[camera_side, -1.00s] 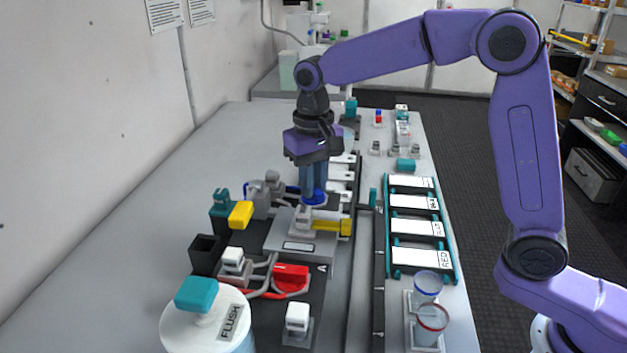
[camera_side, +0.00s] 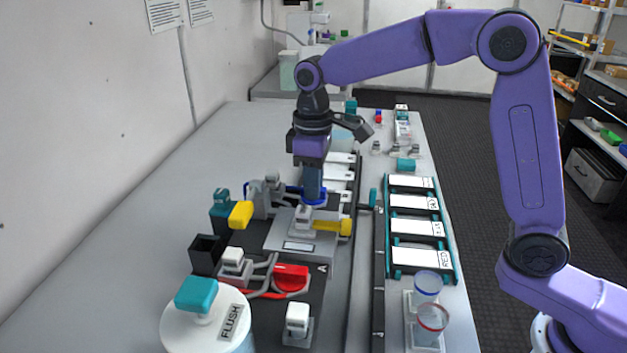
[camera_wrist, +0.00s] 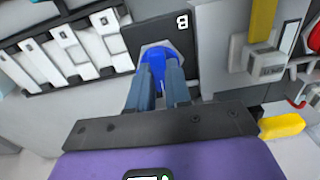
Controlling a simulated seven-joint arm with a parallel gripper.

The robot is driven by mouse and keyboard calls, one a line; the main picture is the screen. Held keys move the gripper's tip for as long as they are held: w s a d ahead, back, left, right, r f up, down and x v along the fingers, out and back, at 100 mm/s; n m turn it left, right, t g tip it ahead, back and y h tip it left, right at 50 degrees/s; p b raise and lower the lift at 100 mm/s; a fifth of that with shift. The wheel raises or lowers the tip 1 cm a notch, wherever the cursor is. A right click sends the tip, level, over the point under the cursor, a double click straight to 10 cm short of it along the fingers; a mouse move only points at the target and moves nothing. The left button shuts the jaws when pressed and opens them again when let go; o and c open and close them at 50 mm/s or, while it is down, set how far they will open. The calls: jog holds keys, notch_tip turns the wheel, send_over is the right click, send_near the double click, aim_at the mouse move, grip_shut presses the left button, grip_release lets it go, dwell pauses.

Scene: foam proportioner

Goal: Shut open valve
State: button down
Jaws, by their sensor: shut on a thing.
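My gripper (camera_side: 311,200) points down over the middle of the bench. In the wrist view, its two fingers (camera_wrist: 157,82) are shut on a blue valve handle (camera_wrist: 155,58), one on each side. The handle sits on a grey hexagonal base on a dark plate lettered B. In the side view, my gripper hides most of this handle. A red handle (camera_side: 291,277) lies nearer the camera, by the letter A. A yellow handle (camera_side: 333,227) lies just in front of my gripper. I cannot tell which handles are at an open position.
A white tank marked FLUSH (camera_side: 203,328) with a teal cap stands at the near left. A teal-framed rack of white cards (camera_side: 417,230) and two clear cups (camera_side: 426,284) are on the right. A teal-and-yellow fitting (camera_side: 227,212) stands left of my gripper. The bench's left side is clear.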

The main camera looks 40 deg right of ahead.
jog(key=shift+r+n, duration=0.1)
jog(key=shift+n, duration=0.3)
jog(key=c, duration=1.1)
grip_release()
jog(key=shift+o, duration=0.2)
notch_tip(320, 180, up, 17)
jog(key=shift+r, duration=0.2)
jog(key=s+d+f+n, duration=0.1)
jog(key=s+d+f, duration=0.3)
jog(key=s+f, duration=0.3)
jog(key=s+d+f+n, duration=0.1)
jog(key=s+d+f, duration=0.4)
jog(key=s, duration=0.8)
jog(key=s+d+f+n, duration=0.1)
jog(key=s+d+f, duration=0.3)
jog(key=s+f, duration=0.5)
jog(key=shift+s+d+f, duration=0.2)
jog(key=shift+s+f, duration=0.05)
jog(key=shift+s, duration=0.6)
